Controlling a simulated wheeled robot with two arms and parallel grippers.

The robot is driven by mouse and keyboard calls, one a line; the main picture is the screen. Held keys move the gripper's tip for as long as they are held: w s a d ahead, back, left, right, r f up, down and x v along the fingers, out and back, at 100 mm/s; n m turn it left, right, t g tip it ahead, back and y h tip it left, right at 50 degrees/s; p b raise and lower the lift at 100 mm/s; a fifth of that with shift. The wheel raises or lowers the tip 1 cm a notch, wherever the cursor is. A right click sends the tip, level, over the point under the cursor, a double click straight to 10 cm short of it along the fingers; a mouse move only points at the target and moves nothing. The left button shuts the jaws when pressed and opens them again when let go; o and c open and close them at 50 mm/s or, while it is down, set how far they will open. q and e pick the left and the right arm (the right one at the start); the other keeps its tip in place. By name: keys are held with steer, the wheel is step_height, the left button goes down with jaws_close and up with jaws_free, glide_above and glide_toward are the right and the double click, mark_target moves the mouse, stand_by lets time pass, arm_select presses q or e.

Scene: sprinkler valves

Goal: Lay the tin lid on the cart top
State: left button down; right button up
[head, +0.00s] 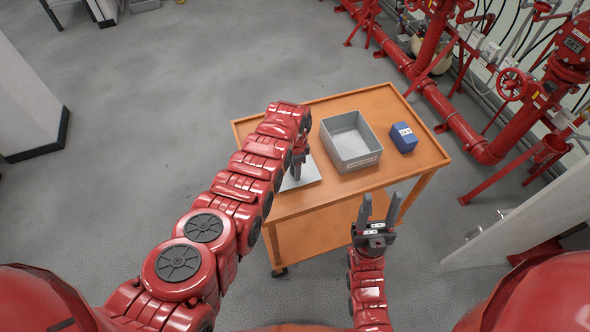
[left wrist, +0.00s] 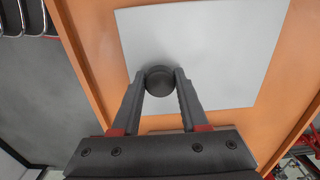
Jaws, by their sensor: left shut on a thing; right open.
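In the head view the lid (head: 308,178) is at the left part of the orange cart top (head: 290,206), partly hidden by my left arm. My left gripper (left wrist: 160,84) is shut on the knob, pointing down at the lid. I cannot tell whether the lid touches the cart top. My right gripper (head: 377,210) is open and empty, in front of the cart's near edge.
A grey open tin box (head: 350,143) stands empty on the cart top, right of the lid. A blue box (head: 404,138) with a white label stands right of it. Red pipes and valves (head: 480,140) line the right wall. Floor left of the cart is clear.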

arm_select(q)
steer(key=shift+f, duration=0.3)
steer(key=shift+f, duration=0.15)
steer(key=shift+c, duration=2.1)
jaws_free()
